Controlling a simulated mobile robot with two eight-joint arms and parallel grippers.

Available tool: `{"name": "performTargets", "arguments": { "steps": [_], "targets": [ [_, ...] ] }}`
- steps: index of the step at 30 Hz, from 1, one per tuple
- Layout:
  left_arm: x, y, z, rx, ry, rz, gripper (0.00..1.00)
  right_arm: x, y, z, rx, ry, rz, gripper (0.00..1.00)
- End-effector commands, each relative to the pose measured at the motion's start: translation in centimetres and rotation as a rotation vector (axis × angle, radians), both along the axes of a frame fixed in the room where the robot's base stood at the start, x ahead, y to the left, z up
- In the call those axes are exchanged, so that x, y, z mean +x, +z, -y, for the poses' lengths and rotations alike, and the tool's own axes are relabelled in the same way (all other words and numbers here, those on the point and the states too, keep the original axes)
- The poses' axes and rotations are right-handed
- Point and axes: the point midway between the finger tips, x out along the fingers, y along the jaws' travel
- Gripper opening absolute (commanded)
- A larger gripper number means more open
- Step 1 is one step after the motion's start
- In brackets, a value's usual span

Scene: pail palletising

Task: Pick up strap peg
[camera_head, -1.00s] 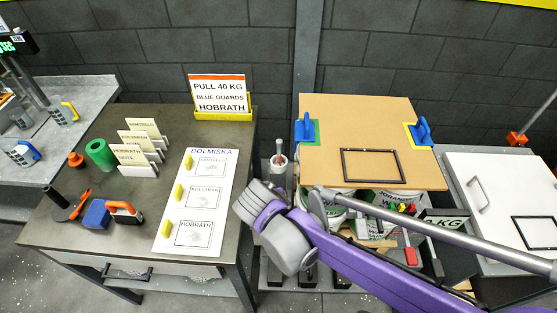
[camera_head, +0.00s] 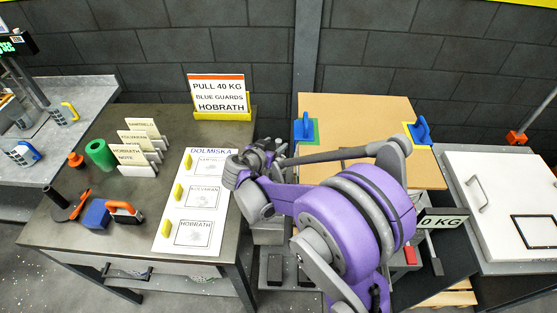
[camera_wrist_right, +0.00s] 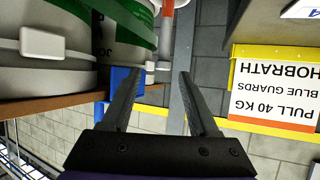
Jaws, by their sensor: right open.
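My right gripper (camera_head: 281,150) is over the gap between the dark table and the board-topped stack. In the right wrist view its two fingers (camera_wrist_right: 160,74) are spread, with nothing between them. That view is upside down. I cannot surely identify the strap peg. A white upright piece with an orange-red part (camera_wrist_right: 166,30) shows beyond the fingers, beside the pails (camera_wrist_right: 120,45); it may be the peg or its holder. In the head view my right arm covers that spot. My left gripper is not in view.
The brown board (camera_head: 350,110) carries blue guards (camera_head: 303,128) at its corners. The dark table (camera_head: 130,240) holds note cards, a white sheet (camera_head: 195,235), tools and the sign (camera_head: 221,97). A white-lidded bench (camera_head: 505,190) stands at right.

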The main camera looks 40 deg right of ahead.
Motion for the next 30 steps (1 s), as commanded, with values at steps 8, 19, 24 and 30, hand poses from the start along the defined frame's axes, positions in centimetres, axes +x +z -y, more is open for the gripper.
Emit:
{"name": "performTargets", "arguments": {
  "steps": [8, 19, 24, 30],
  "targets": [
    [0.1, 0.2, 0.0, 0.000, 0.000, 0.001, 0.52, 1.9, -2.0, 2.9, 0.000, -0.001, 0.000, 0.60],
    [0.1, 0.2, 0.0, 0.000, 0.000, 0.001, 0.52, 2.2, -2.3, 3.3, 0.000, 0.000, 0.000, 0.52],
    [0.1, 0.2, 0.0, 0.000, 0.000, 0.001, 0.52, 2.2, -2.3, 3.3, 0.001, 0.000, 0.000, 0.21],
    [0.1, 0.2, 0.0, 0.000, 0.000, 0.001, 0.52, 2.2, -2.3, 3.3, 0.000, 0.000, 0.000, 0.00]
  ]
}}
